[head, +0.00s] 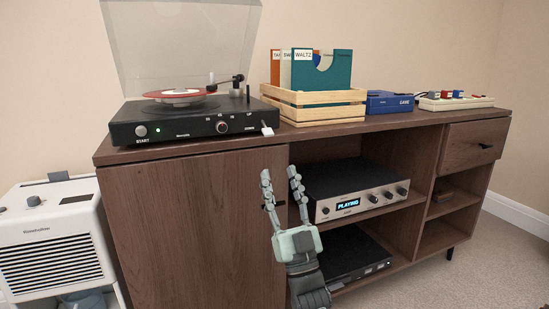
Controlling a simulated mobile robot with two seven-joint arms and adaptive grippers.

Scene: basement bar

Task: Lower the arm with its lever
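A black turntable (185,128) with its clear lid raised stands on the left part of the wooden cabinet top. My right gripper (279,173) is open and empty, fingers pointing up, in front of the cabinet and below the turntable. My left gripper is out of view.
A wooden crate (318,113) of record sleeves stands right of the turntable, then a blue box (389,102) and a pale switch panel (456,102). A silver amplifier (360,204) showing "PLAYING" sits on a shelf. A white appliance (57,239) stands at left.

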